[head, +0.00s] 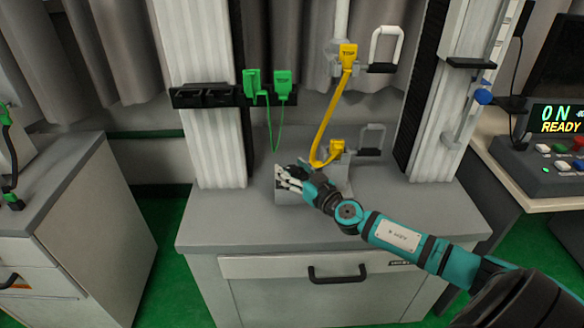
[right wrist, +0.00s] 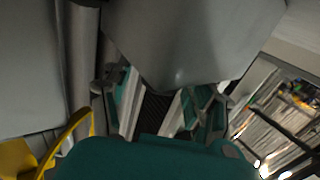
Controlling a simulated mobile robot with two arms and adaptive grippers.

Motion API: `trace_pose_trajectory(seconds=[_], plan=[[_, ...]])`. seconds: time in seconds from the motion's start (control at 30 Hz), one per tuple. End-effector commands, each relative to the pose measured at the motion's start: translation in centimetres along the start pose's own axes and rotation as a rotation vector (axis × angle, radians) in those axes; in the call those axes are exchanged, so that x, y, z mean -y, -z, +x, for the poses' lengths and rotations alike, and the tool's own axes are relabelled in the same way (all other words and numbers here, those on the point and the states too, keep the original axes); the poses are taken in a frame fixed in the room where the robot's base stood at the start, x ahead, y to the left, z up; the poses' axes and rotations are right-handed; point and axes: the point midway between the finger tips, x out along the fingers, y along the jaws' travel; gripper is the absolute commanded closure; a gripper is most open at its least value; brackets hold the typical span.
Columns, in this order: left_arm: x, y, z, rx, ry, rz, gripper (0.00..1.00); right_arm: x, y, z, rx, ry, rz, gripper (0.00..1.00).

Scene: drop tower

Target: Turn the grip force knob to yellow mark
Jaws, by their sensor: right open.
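My right gripper (head: 288,180) reaches in from the right in the head view. Its fingers lie in front of a small grey box (head: 338,183) on the cabinet top, between the two white columns. The gripper is open, and I see nothing held in it. No grip force knob or yellow mark can be made out; the gripper covers part of the box's front. In the right wrist view my right gripper (right wrist: 165,98) has its fingers apart, below a large grey rounded surface (right wrist: 190,45) close to the camera. My left gripper is not in view.
A yellow cable (head: 326,118) with "TOP" plugs hangs just behind my right gripper. Green plugs (head: 283,85) hang from a black rail on the left column. The cabinet top (head: 215,215) is clear at front left. A console (head: 550,160) reading "ON READY" stands at right.

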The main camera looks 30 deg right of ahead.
Motion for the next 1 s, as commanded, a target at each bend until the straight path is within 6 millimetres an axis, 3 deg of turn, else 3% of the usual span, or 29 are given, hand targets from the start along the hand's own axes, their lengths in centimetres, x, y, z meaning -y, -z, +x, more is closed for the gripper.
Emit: trace_pose_trajectory(seconds=[0.33,0.77,1.0], plan=[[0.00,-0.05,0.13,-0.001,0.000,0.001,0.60,0.04,-0.02,0.36,0.000,0.001,0.001,0.41],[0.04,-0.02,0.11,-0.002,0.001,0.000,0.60,0.02,-0.01,0.34,0.000,0.000,0.001,0.96],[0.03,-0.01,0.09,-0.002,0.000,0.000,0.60,0.03,-0.02,0.34,0.000,-0.003,0.000,0.98]])
